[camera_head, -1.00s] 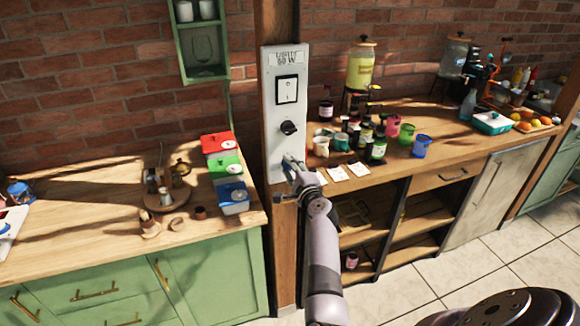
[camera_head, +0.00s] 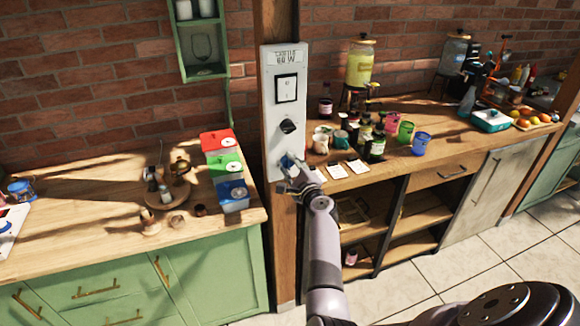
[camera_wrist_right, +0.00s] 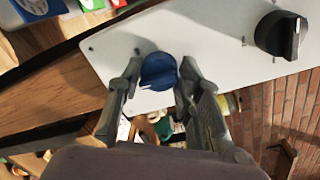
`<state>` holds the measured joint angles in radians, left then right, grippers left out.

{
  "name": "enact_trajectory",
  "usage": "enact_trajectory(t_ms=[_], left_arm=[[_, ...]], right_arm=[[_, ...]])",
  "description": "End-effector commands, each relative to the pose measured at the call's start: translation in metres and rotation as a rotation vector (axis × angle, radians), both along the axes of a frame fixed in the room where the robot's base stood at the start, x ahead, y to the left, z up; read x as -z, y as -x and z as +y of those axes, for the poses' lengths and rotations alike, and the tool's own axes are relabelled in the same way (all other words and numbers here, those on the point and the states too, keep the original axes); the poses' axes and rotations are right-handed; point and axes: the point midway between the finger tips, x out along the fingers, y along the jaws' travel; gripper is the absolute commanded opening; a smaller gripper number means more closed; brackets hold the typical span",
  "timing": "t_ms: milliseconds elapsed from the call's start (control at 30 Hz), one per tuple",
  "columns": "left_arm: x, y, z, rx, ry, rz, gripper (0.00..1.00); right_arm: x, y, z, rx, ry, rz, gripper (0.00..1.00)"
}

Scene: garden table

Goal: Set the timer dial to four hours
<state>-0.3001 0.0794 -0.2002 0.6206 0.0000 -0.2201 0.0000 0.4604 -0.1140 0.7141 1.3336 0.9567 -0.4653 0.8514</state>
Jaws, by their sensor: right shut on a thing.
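A white control panel (camera_head: 271,120) is fixed to the wooden post in the head view. The blue dial (camera_wrist_right: 158,71) shows clearly in the right wrist view between my fingers, with a raised grip bar. My right gripper (camera_head: 289,163) is at the panel's lower end, its two fingers shut on the blue dial from opposite sides. The black dial also shows in the wrist view (camera_wrist_right: 281,35), apart from the fingers. Scale marks around the blue dial are too small to read.
A counter left of the post holds red, green and blue tins (camera_head: 233,193). The right counter holds white cards (camera_head: 337,171), bottles, cups and a yellow drink dispenser (camera_head: 359,65). The space in front of the panel is taken by my right arm.

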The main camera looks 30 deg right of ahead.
Motion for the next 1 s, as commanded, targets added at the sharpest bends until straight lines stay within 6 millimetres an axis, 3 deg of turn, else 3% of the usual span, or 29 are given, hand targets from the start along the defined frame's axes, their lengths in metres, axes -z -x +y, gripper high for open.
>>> enact_trajectory(t_ms=[67,100,400,767,1000], left_arm=[[0.0,0.0,0.0,0.0,0.0,0.0,0.0],[0.0,0.0,0.0,0.0,0.0,0.0,0.0],[0.0,0.0,0.0,-0.001,0.0,0.0,0.0],[0.002,0.002,0.003,0.0,-0.002,0.002,0.0],[0.013,0.001,0.001,0.0,-0.001,0.001,0.0]], right_arm=[[0.001,0.001,-0.001,0.003,0.001,0.002,0.05],[0.001,0.001,-0.001,0.003,0.002,0.003,0.33],[0.001,0.0,-0.001,0.001,0.002,0.002,0.53],[0.001,0.0,0.0,0.0,0.028,0.007,0.53],[0.004,0.0,0.001,0.0,0.3,0.072,0.53]])
